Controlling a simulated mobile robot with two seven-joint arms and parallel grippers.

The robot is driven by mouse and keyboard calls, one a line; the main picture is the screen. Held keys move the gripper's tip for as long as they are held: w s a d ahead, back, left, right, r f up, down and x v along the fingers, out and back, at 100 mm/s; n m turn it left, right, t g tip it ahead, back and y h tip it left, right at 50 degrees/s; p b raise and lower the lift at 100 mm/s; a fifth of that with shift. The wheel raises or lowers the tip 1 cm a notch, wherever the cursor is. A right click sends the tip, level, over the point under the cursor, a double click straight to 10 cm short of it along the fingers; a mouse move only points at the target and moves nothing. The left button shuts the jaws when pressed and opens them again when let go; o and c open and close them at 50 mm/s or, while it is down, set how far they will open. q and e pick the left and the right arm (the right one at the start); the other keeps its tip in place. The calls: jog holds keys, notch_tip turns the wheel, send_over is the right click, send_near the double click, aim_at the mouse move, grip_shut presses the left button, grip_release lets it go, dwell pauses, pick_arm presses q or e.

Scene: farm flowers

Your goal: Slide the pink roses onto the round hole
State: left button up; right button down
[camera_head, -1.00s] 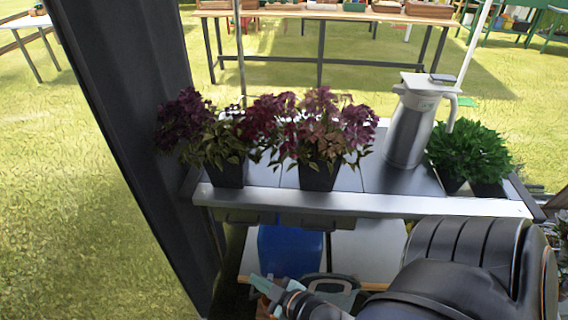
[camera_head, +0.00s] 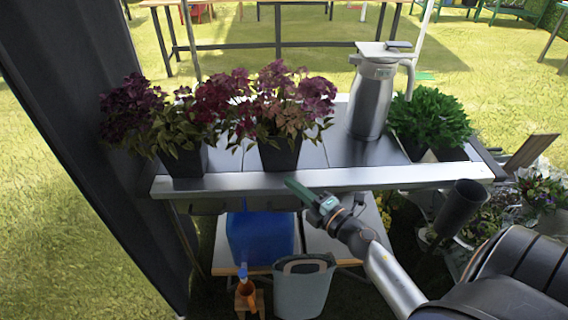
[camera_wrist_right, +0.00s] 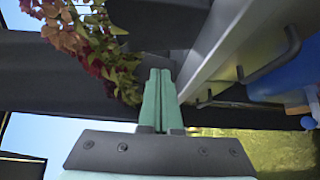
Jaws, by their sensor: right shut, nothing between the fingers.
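Two potted plants with purple-pink leaves or blooms stand on the metal shelf (camera_head: 330,178). One is on the left (camera_head: 135,112), the other in the middle (camera_head: 290,100), in a square black pot (camera_head: 279,153). I cannot tell whether these are the pink roses, and I can make out no round hole. My right gripper (camera_head: 292,186) is shut and empty, at the shelf's front edge just below the middle pot. In the right wrist view its green fingers (camera_wrist_right: 159,75) are together, with purple-red foliage (camera_wrist_right: 90,45) to the upper left. My left gripper is not in view.
A metal jug (camera_head: 371,100) and a green leafy plant (camera_head: 428,118) stand on the shelf's right part. Below are a blue container (camera_head: 260,238) and a grey bin (camera_head: 303,290). A dark post (camera_head: 75,120) blocks the left. Flowers (camera_head: 540,190) are at the right.

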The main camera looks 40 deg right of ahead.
aim_at(290, 133)
jog(key=w, duration=0.3)
jog(key=w+d, duration=0.1)
jog(key=w, duration=0.2)
jog(key=shift+w+d, duration=0.15)
jog(key=shift+d, duration=0.05)
jog(key=shift+w+d, duration=0.35)
jog(key=shift+w, duration=0.05)
jog(key=shift+w+d, duration=0.1)
jog(key=shift+w, duration=0.05)
jog(key=w+d+b, duration=0.1)
jog(key=w+d, duration=0.1)
jog(key=w+d+b, duration=0.1)
jog(key=w+d, duration=0.1)
jog(key=w, duration=0.1)
jog(key=w+d+b, duration=0.2)
jog(key=w, duration=0.1)
jog(key=shift+w+d+f, duration=0.15)
jog(key=shift+d+f, duration=0.05)
jog(key=shift+d, duration=0.1)
jog(key=w+d, duration=0.2)
jog(key=w, duration=0.1)
jog(key=shift+d, duration=0.25)
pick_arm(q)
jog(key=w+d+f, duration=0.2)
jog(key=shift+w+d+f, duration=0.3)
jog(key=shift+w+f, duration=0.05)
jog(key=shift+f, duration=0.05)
pick_arm(e)
jog(key=shift+r, duration=0.2)
